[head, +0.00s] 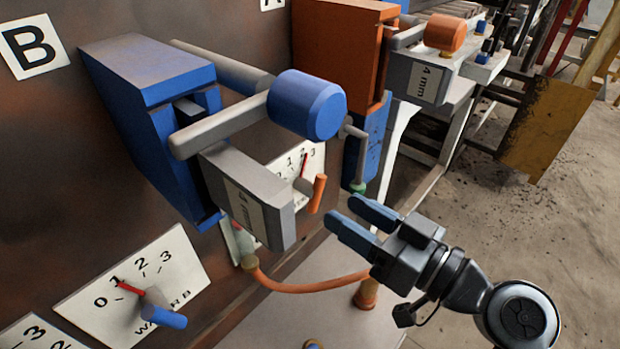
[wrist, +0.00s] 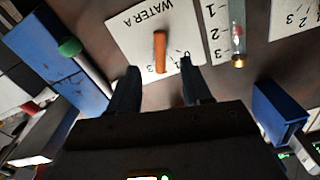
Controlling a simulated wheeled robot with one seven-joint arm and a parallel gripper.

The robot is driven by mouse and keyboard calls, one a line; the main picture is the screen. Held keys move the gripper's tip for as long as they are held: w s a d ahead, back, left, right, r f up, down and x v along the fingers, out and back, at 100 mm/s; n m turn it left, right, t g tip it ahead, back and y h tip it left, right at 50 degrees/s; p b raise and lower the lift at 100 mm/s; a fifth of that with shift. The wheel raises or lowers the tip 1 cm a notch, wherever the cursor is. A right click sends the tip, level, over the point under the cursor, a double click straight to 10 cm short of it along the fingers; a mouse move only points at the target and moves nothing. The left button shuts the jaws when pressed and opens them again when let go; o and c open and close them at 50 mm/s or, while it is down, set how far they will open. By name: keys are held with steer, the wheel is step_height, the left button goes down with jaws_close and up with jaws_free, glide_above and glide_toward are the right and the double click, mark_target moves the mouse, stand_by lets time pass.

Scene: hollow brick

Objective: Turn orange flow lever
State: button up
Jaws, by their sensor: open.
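The orange flow lever (head: 317,193) sticks out from a white dial plate (head: 290,168) numbered up to 3, on the brown panel. In the wrist view the lever (wrist: 160,52) stands in front of the plate marked WATER A (wrist: 126,38). My gripper (head: 358,222) is open and empty, to the right of the lever in the head view, with its blue fingers pointing toward the panel. In the wrist view the lever appears between and beyond the two fingertips (wrist: 162,80), apart from both.
A blue lever (head: 165,318) sits on the WATER B plate (head: 140,285) at lower left. A blue machine unit with a grey 4 mm block (head: 250,195) juts out left of my gripper. An orange hose (head: 315,285) runs below. Open floor (head: 520,220) lies to the right.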

mark_target(320, 196)
steer(key=shift+p+x, duration=0.9)
steer(key=shift+x, duration=2.75)
steer(key=shift+c, duration=0.4)
jaws_close()
